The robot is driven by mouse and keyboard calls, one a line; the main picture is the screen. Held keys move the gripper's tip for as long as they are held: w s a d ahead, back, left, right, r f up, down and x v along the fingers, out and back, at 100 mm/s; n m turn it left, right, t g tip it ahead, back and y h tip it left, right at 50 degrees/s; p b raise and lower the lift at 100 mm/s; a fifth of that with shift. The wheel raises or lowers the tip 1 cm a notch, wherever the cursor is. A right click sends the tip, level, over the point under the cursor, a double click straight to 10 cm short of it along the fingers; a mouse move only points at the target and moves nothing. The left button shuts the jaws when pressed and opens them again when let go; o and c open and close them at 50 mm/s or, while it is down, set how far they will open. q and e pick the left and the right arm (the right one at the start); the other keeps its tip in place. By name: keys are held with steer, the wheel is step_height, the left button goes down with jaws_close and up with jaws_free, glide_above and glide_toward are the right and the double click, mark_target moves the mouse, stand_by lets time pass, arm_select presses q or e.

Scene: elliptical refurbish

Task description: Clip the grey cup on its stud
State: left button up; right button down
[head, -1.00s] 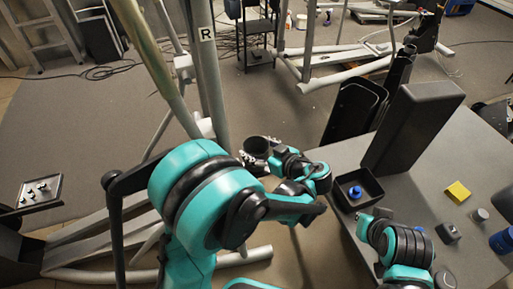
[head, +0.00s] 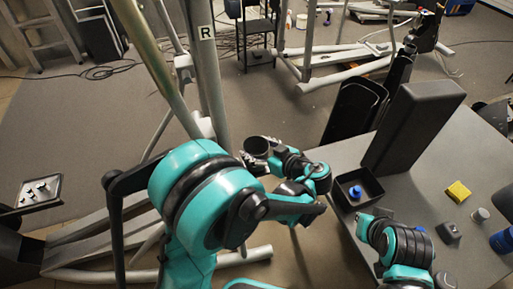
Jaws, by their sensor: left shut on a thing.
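The grey cup (head: 257,146) is dark, with its round open top facing up. It is near the middle of the head view, close beside the lower part of the elliptical's upright post marked R (head: 206,75). My left gripper (head: 256,160) is shut on the cup from below and in front. The stud cannot be made out; the post side behind the cup is partly hidden. My right arm shows at the lower right over the table, with its gripper (head: 372,215) small and its fingers unclear.
A grey table (head: 455,150) on the right bears a tall black box, a black open bin (head: 368,198) with a blue thing in it, a yellow sponge (head: 458,192), and several small items. The elliptical's tubes and rails spread left. Floor behind the cup is partly clear.

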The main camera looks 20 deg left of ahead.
mark_target(264, 154)
arm_select(q)
steer(key=shift+f, duration=0.3)
stand_by(0.4)
steer(key=o, duration=1.5)
steer(key=v, duration=0.7)
steer(key=shift+s+d+r, duration=0.1)
steer(key=shift+s+d, duration=0.1)
steer(key=shift+d, duration=0.05)
